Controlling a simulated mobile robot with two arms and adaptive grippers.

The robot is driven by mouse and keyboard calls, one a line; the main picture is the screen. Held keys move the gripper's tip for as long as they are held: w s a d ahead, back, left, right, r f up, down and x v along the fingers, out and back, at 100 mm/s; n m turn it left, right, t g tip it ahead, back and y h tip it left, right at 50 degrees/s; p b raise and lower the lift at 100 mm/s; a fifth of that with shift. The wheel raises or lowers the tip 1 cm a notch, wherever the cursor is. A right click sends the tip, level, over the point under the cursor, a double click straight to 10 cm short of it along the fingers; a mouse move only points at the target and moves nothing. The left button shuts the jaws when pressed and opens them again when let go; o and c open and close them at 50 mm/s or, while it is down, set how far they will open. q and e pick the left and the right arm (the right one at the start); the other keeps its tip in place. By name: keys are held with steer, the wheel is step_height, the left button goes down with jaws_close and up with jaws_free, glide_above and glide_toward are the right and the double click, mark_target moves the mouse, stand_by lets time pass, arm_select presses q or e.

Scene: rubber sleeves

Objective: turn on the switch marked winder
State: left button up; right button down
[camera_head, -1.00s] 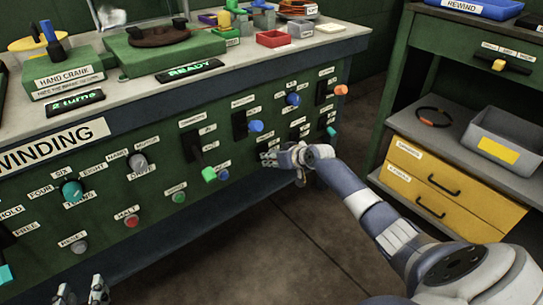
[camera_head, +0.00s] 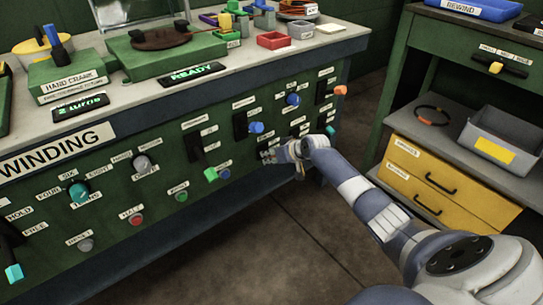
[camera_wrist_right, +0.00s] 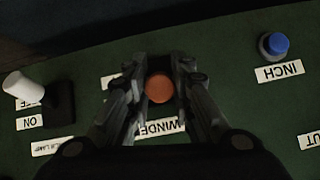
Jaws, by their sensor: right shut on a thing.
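The winder switch shows in the right wrist view as a round orange-brown knob (camera_wrist_right: 159,88) in front of a dark plate. The winder label (camera_wrist_right: 161,128) appears upside down beside it, partly covered by a finger. My right gripper (camera_wrist_right: 158,92) has its fingers on both sides of the knob and is shut on it. In the head view my right gripper (camera_head: 272,156) is at the lower right of the green panel (camera_head: 105,212) and hides this switch. I cannot tell the switch's on or off position. My left gripper is out of view.
A blue inch button (camera_wrist_right: 273,45) and a white-tipped lever (camera_wrist_right: 18,85) flank the knob in the right wrist view. A shelf with yellow drawers (camera_head: 425,178) stands right; open floor lies between.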

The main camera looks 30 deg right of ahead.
steer(key=shift+w+r, duration=0.1)
steer(key=shift+r, duration=0.05)
steer(key=c, duration=1.6)
jaws_free()
steer(key=shift+c, duration=0.2)
steer(key=shift+o, duration=1.2)
steer(key=v, duration=1.2)
steer(key=shift+f, duration=0.2)
